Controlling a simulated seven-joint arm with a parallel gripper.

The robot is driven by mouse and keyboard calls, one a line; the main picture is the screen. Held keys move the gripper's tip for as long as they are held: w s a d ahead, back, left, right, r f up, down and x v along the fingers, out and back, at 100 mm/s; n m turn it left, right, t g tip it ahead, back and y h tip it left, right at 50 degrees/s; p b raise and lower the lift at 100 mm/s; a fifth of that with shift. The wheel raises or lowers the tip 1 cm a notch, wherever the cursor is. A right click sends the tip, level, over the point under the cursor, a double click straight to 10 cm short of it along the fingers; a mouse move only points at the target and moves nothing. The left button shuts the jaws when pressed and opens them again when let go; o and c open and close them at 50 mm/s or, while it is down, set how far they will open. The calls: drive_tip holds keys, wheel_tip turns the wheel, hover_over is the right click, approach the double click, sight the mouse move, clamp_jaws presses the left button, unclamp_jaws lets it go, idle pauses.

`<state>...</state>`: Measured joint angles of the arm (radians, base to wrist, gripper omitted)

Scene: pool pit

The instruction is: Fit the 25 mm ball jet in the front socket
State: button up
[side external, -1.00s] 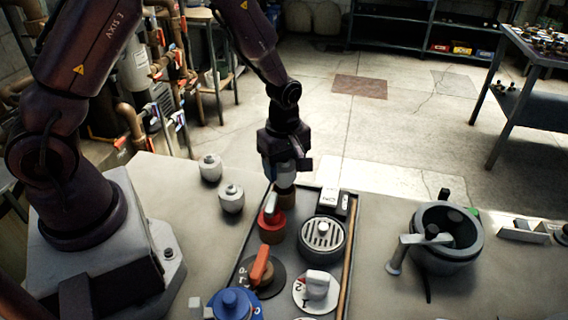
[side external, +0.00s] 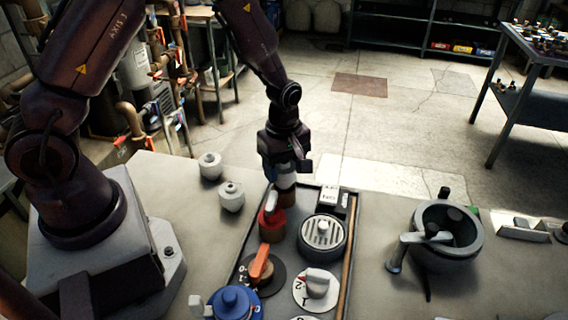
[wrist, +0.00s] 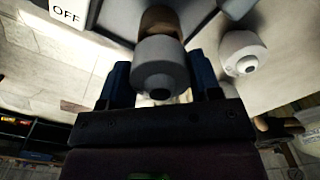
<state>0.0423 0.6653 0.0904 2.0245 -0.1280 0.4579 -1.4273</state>
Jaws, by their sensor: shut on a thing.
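My gripper (side external: 286,172) is shut on a pale grey ball jet (wrist: 160,68), which sits between the blue fingers in the wrist view. The jet has a rounded face with a dark hole in its middle. Its far end meets or hovers just over a brown round socket (wrist: 160,20) at the back of the tray panel; the socket (side external: 286,199) also shows in the side view. I cannot tell whether the jet is seated or only touching. Two similar pale jets, one farther back (side external: 210,166) and one nearer (side external: 231,197), stand on the deck left of the tray.
The tray (side external: 346,255) holds a red valve (side external: 271,222), a round grate (side external: 323,236), an orange-handled dial (side external: 260,268), a white dial (side external: 316,287) and a blue knob (side external: 235,302). An OFF switch (side external: 328,195) stands right of the socket. A grey pot (side external: 447,250) stands at right.

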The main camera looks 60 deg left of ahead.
drive_tip(key=shift+f, duration=1.05)
drive_tip(key=shift+f, duration=0.3)
idle(0.3)
drive_tip(key=o, duration=1.1)
drive_tip(key=shift+o, duration=0.2)
drive_tip(key=shift+r, duration=2.55)
drive_tip(key=shift+r, duration=2)
